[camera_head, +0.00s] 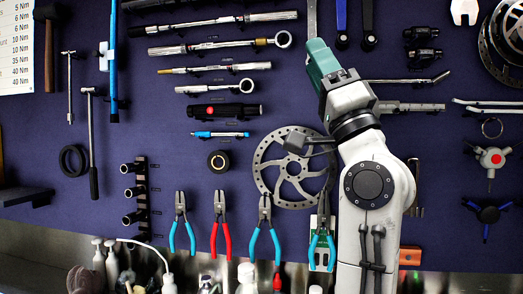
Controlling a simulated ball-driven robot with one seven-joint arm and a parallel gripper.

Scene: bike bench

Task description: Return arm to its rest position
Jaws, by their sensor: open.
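My arm rises from the bottom right of the head view, in front of the tool wall (230,100). Its end, my gripper (321,60), is a teal and dark grey piece pointing up and left near the top middle. The gripper is open, and I see no object held in it. The fingertips are hard to make out at this angle. The arm hides part of the wall and the right edge of a brake disc (268,165) behind it.
Torque wrenches (220,50) hang left of my gripper. Several pliers (220,225) hang below, with one pair (321,250) close beside my arm. Bottles (247,278) stand along the bottom. More tools (490,158) hang at the right. A small dark shelf (25,195) sticks out at the left.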

